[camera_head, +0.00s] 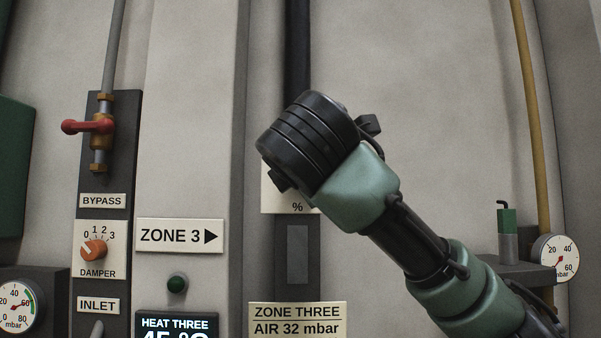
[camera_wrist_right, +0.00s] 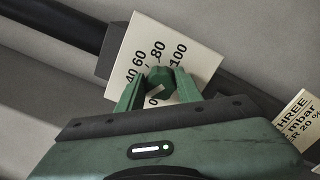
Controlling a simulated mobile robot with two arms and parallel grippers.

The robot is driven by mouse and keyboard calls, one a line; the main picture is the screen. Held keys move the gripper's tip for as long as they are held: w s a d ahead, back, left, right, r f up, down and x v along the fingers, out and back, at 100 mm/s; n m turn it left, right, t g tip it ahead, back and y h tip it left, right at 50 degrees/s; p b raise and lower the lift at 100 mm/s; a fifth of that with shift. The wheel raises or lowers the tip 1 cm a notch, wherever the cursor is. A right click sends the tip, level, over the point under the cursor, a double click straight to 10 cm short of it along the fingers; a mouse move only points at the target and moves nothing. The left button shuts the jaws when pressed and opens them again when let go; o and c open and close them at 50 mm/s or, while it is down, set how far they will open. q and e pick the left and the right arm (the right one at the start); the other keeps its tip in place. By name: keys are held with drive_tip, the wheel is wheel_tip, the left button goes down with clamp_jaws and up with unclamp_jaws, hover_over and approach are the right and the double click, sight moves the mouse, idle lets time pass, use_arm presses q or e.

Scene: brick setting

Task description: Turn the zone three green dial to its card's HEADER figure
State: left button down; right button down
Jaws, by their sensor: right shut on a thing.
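The zone three green dial (camera_wrist_right: 159,79) is between the green fingers of my right gripper (camera_wrist_right: 157,84), which is shut on it. Its cream scale plate (camera_wrist_right: 150,32) reads 40, 60, 80 and 100, with a 0 near the fingers. A pale pointer mark shows on the dial, but its exact reading is unclear. In the head view my right wrist hides the dial; only the plate's lower part with "%" (camera_head: 297,207) shows. The card (camera_head: 297,320) reads "ZONE THREE, AIR 32 mbar"; in the right wrist view the card (camera_wrist_right: 301,119) shows a line ending "ER 20 %". My left gripper is out of view.
Further left are an orange damper knob (camera_head: 94,250) and a red-handled bypass valve (camera_head: 88,126). A gauge (camera_head: 559,257) is at the right.

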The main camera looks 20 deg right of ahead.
drive_tip(key=c, duration=0.9)
unclamp_jaws()
drive_tip(key=shift+c, duration=0.2)
drive_tip(key=b+v, duration=0.3)
drive_tip(key=v, duration=0.4)
drive_tip(key=shift+s, duration=0.4)
drive_tip(key=shift+w+a, duration=0.1)
